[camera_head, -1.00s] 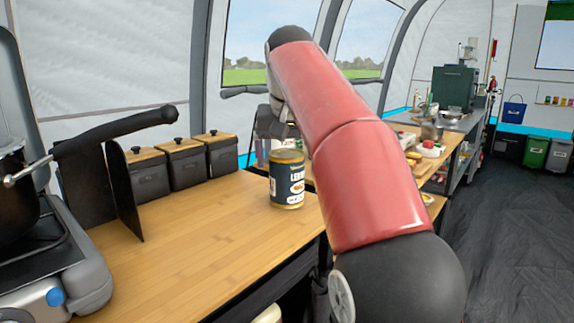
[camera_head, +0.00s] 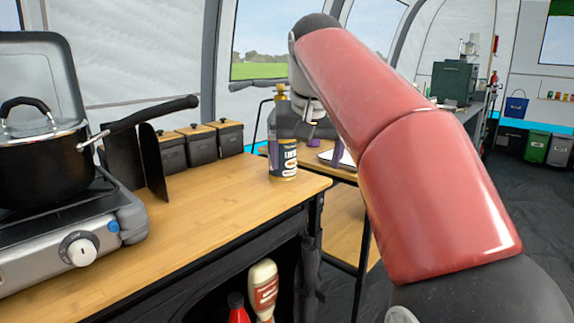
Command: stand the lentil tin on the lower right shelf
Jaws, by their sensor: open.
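I cannot tell which shelf is the lower right one.
A gas stove (camera_head: 75,245) with a black pot (camera_head: 45,165) stands on the left, its long handle reaching right. Dark canisters (camera_head: 200,142) with wooden lids line the back. A second table (camera_head: 342,205) stands behind the worktop. Open floor lies at the right.

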